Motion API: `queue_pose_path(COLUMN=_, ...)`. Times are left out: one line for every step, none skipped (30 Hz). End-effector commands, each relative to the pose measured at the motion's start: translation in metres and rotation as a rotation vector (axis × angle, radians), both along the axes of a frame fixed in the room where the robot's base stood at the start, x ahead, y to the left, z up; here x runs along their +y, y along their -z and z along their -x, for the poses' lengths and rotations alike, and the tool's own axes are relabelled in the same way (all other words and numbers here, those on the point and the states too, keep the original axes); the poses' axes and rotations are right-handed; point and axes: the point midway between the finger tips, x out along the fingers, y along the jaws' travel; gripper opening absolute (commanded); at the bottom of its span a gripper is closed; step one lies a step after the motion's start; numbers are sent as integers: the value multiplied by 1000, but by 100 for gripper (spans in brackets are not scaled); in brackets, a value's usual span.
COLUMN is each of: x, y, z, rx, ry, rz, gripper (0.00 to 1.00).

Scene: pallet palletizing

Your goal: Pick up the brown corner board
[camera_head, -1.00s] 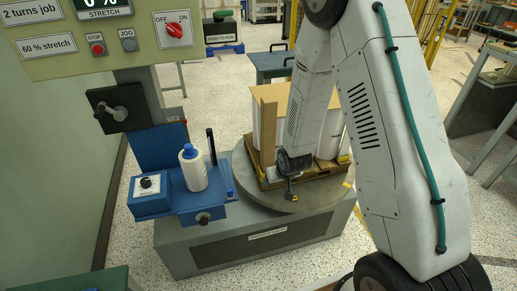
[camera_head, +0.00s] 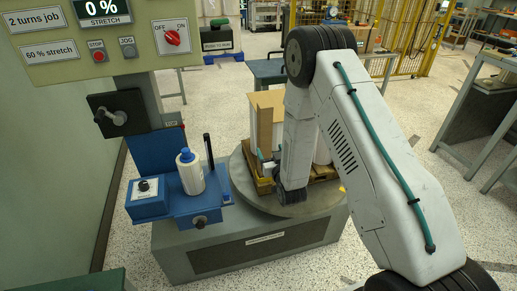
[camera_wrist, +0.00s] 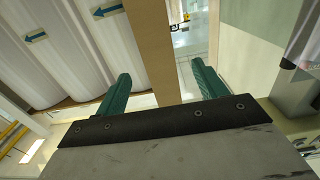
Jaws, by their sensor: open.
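The brown corner board (camera_head: 264,130) stands upright at the near left corner of the pallet load on the turntable. My gripper (camera_wrist: 160,72) is open, with a clear gap between the board and the right finger. In the head view my gripper (camera_head: 268,160) is low in front of the load, beside the lower part of the board, partly hidden by my wrist. The board's lower end is hidden in both views.
White rolls (camera_wrist: 60,45) with blue arrow labels stand close beside the left finger. The wooden pallet (camera_head: 325,172) rests on the grey turntable (camera_head: 245,190). A blue carriage with a white film roll (camera_head: 191,175) stands left of the turntable.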

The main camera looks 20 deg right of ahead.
Motion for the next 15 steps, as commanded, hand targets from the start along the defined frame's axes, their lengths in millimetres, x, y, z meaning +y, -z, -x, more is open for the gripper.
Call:
queue_pose_path(x=-1, y=-1, z=-7, rx=-2, ry=1, rz=0, gripper=71)
queue_pose_path(x=-1, y=-2, z=-11, rx=-2, ry=1, rz=0, gripper=71)
queue_pose_path(x=-1, y=-2, z=-18, rx=-3, ry=2, rz=0, gripper=71)
queue_pose_path(x=-1, y=-3, z=-23, rx=-2, ry=2, rz=0, gripper=71)
queue_pose_path(x=-1, y=-3, z=-27, rx=-2, ry=2, rz=0, gripper=71)
queue_pose_path(x=-1, y=-3, z=-33, rx=-2, ry=2, rz=0, gripper=71)
queue_pose_path(x=-1, y=-3, z=-36, rx=-1, ry=3, rz=0, gripper=71)
queue_pose_path(x=-1, y=-3, z=-40, rx=0, ry=3, rz=0, gripper=71)
queue_pose_path(x=-2, y=-3, z=-43, rx=0, ry=3, rz=0, gripper=71)
queue_pose_path(x=-2, y=-3, z=-45, rx=0, ry=3, rz=0, gripper=71)
queue_pose_path(x=-2, y=-3, z=-46, rx=0, ry=3, rz=0, gripper=71)
queue_pose_path(x=-2, y=-2, z=-47, rx=1, ry=3, rz=0, gripper=71)
queue_pose_path(x=-2, y=-2, z=-47, rx=1, ry=3, rz=0, gripper=71)
queue_pose_path(x=-2, y=-2, z=-47, rx=1, ry=3, rz=0, gripper=71)
queue_pose_path(x=-2, y=-2, z=-47, rx=2, ry=3, rz=0, gripper=71)
